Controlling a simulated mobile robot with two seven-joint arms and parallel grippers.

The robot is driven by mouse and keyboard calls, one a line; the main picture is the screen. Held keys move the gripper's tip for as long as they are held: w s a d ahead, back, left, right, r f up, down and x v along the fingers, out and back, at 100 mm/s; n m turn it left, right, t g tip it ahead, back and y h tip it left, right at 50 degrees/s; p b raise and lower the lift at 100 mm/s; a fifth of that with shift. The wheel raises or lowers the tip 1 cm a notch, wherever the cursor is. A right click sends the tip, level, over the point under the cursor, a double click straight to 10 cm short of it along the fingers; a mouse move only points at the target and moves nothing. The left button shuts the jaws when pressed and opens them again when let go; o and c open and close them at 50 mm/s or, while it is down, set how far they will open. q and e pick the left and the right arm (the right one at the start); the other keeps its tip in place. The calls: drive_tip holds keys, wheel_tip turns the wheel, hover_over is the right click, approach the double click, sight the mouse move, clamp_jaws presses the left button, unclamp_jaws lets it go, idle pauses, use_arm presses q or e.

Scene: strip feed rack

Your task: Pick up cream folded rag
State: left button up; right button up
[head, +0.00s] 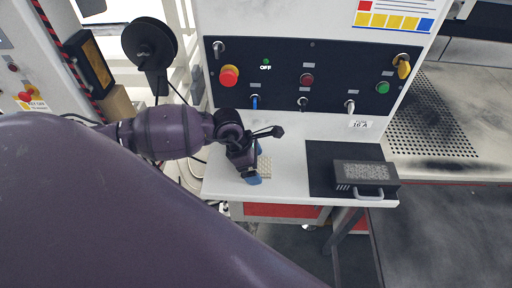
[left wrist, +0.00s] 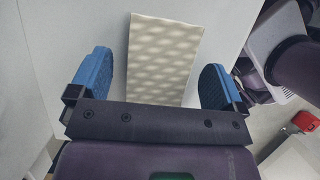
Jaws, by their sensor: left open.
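The cream folded rag (left wrist: 165,50) has a quilted, wavy surface and lies flat on the white shelf. In the head view part of the rag (head: 265,164) shows just right of my left gripper (head: 254,166), which hides the rest. In the left wrist view my left gripper (left wrist: 156,80) is open, with one blue fingertip on each side of the rag. The rag's near end is hidden behind the gripper's dark body. I cannot tell how high the fingertips are above the shelf. My right gripper is not in view.
A dark box with a handle (head: 366,175) stands on a black mat (head: 320,170) at the shelf's right. A control panel (head: 330,95) with knobs and switches rises behind. The white shelf (head: 290,160) is clear between rag and mat. Its front edge is close.

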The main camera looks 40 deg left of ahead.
use_arm(q)
drive_tip(key=shift+c, duration=0.3)
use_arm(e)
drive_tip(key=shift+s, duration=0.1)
use_arm(q)
drive_tip(key=c, duration=0.9)
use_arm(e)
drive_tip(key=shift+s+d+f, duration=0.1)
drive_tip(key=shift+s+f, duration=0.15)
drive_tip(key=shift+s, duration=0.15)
use_arm(q)
drive_tip(key=shift+c, duration=0.2)
drive_tip(key=shift+r, duration=0.1)
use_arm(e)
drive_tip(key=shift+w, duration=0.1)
use_arm(q)
drive_tip(key=shift+r, duration=0.25)
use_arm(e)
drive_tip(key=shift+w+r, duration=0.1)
use_arm(q)
wheel_tip(320, 180, up, 8)
drive_tip(key=shift+r, duration=0.25)
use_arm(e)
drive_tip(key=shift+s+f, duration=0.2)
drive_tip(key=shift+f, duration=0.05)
use_arm(q)
wheel_tip(320, 180, up, 11)
drive_tip(key=shift+f, duration=0.1)
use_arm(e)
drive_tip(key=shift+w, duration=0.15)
